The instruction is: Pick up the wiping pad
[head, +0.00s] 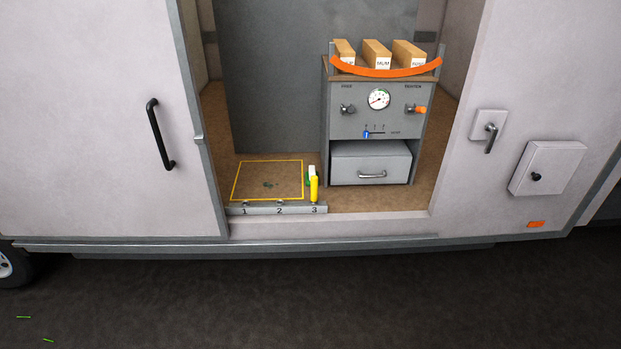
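No thing in the head view can be made out for certain as the wiping pad. A yellow upright piece (314,189) stands at the spot marked 3 on a low grey numbered rail (262,210). A small white and green piece (311,175) shows just behind it, partly hidden; I cannot tell whether the two are joined. Neither of my grippers is in view.
The rail and square lie inside an opening in a white vehicle body (90,120), behind a raised sill (330,226). A grey cabinet (352,97) with gauge, levers and drawer (371,163) stands right; several labelled wooden blocks (377,52) sit on top behind an orange bar (386,71).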

